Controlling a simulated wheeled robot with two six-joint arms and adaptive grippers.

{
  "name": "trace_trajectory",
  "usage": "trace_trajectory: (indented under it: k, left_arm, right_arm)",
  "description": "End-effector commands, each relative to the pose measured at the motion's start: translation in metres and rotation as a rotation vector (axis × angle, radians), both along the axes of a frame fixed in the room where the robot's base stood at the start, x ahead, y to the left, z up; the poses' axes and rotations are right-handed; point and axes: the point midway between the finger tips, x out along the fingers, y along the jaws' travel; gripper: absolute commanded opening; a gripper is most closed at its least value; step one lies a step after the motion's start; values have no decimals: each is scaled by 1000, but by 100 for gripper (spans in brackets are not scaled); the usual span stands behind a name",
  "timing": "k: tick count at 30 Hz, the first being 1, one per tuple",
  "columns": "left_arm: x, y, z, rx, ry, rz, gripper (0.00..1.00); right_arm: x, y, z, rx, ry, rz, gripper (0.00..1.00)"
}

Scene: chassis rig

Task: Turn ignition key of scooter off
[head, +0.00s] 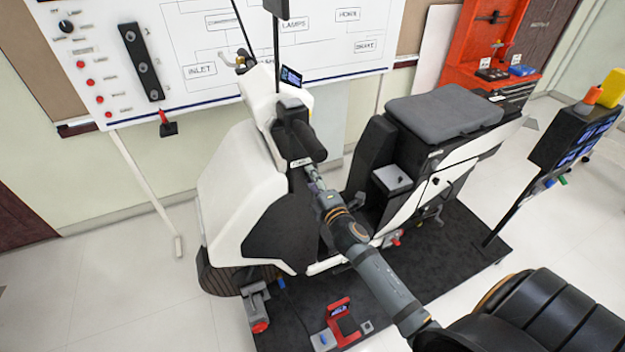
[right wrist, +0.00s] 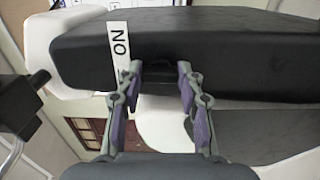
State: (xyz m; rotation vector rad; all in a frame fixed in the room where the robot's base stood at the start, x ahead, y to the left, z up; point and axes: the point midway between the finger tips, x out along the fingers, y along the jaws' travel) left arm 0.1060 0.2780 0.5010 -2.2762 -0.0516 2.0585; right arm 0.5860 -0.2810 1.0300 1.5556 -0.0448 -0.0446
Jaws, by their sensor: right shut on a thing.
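The white and black scooter (head: 228,178) stands on a dark mat, its front to the left. My right arm reaches to the dark panel below its handlebar. My right gripper (head: 312,170) is at that panel, and its fingers look small there. In the right wrist view, the gripper (right wrist: 160,76) has its two fingers against the dark block (right wrist: 225,45), shut on the ignition key. The key is mostly hidden between the fingertips. A white label (right wrist: 119,48) reading "ON" sits just left of the fingers. My left gripper is out of view.
The grey scooter seat (head: 445,108) is to the right. A wiring board (head: 205,25) hangs behind. A red tool rack (head: 480,45) stands at the back right, and a dark screen stand (head: 560,140) at the right. A red and black device (head: 342,320) lies on the mat.

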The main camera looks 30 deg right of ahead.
Motion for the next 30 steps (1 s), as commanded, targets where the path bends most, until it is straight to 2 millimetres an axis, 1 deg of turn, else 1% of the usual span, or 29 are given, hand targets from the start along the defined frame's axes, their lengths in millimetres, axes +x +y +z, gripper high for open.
trace_trajectory:
  k: [3,4,9,17,20,23,30]
  left_arm:
    - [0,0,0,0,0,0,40]
    - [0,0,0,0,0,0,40]
    - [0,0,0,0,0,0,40]
    - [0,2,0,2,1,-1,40]
    - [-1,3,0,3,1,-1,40]
    - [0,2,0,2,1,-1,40]
    - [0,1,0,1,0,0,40]
  right_arm:
    - [0,0,0,-3,1,0,6]
    - [0,0,0,-3,1,0,39]
    - [0,0,0,-2,1,0,60]
    - [0,0,0,-1,1,0,60]
    - [-5,0,-1,-2,3,0,60]
    - [-21,1,-2,-4,5,0,60]
    - [-75,4,-2,-6,6,0,60]
